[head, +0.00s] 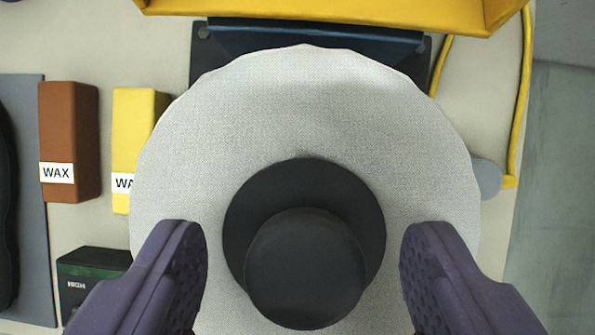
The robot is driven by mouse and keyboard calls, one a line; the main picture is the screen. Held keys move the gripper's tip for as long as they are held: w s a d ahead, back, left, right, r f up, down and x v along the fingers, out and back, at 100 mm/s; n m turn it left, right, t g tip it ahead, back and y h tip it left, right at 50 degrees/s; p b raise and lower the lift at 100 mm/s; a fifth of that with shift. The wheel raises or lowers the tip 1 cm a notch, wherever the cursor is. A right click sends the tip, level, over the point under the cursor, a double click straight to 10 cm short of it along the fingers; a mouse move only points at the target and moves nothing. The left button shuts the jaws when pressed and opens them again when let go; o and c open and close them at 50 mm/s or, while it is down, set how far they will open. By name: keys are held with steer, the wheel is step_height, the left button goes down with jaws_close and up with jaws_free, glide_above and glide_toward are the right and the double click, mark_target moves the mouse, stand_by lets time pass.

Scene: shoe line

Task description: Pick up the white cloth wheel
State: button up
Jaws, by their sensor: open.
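The white cloth wheel (305,110) fills the middle of the head view, a large pale woven disc with its face toward the camera. A black round hub with a raised knob (305,268) sits at its centre, in the lower middle of the picture. My gripper (303,250) is open, with one purple finger on each side of the knob. The fingers appear apart from the knob, and nothing is between them but the knob. The wheel's lower part is partly hidden by the fingers and cut off by the picture's edge.
A brown wax block (68,130) and a yellow wax block (133,135) lie to the left, the yellow one partly behind the wheel. A dark green box (90,262) is below them. A yellow housing (340,10) and yellow cable (522,100) are at the top and right.

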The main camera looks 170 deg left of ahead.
steer(key=shift+c, duration=0.5)
jaws_close()
